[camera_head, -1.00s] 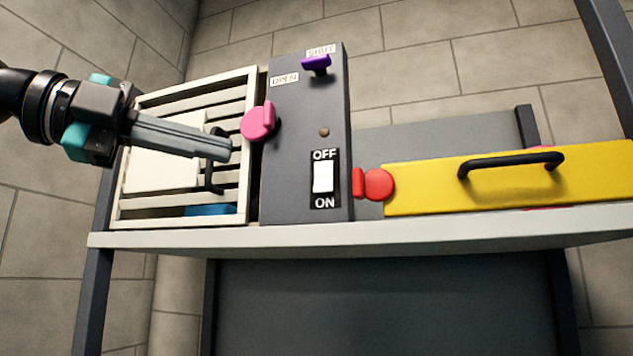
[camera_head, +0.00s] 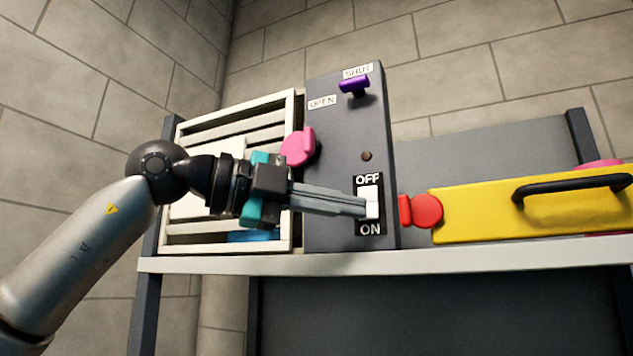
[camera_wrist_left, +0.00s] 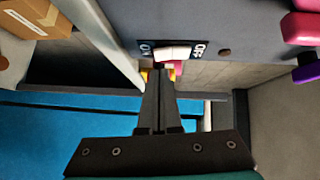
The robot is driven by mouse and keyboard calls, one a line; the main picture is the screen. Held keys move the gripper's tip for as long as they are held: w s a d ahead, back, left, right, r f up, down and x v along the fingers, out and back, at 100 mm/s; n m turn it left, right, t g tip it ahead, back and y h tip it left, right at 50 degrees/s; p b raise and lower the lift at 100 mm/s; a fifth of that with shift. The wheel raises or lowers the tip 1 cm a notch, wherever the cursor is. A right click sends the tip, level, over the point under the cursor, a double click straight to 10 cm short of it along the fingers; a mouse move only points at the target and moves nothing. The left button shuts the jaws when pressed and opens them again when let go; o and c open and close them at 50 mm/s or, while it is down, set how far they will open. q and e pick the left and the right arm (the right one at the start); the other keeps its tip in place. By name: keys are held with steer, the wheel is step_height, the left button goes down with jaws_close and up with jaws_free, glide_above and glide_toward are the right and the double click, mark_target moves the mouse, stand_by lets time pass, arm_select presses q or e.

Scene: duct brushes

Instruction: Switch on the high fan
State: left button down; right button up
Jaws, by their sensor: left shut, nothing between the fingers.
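The white rocker switch (camera_head: 371,199) sits in a black plate marked OFF above and ON below, on the front of the dark grey panel (camera_head: 340,150). My left gripper (camera_head: 363,206) is shut and empty. Its fingertips are at the left side of the rocker in the head view, overlapping its edge; I cannot tell whether they touch. In the left wrist view the switch (camera_wrist_left: 172,53) shows just beyond the shut fingertips (camera_wrist_left: 158,74). Which way the rocker is tipped is not clear. My right gripper is not in view.
A purple lever (camera_head: 354,86) and pink knob (camera_head: 298,147) are above on the panel. The white slatted grille (camera_head: 293,180) is left of it. A red knob (camera_head: 427,211) and yellow drawer-like block with black handle (camera_head: 570,187) are close on the right. The shelf edge (camera_head: 420,262) runs below.

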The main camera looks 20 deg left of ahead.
arm_select(q)
steer(key=shift+w, duration=0.7)
steer(key=shift+f, duration=0.15)
steer(key=shift+w+f+m+b, duration=0.3)
steer(key=shift+f+b, duration=0.05)
steer(key=shift+b, duration=0.5)
steer(key=shift+r+p, duration=0.3)
steer(key=shift+a+f, duration=0.1)
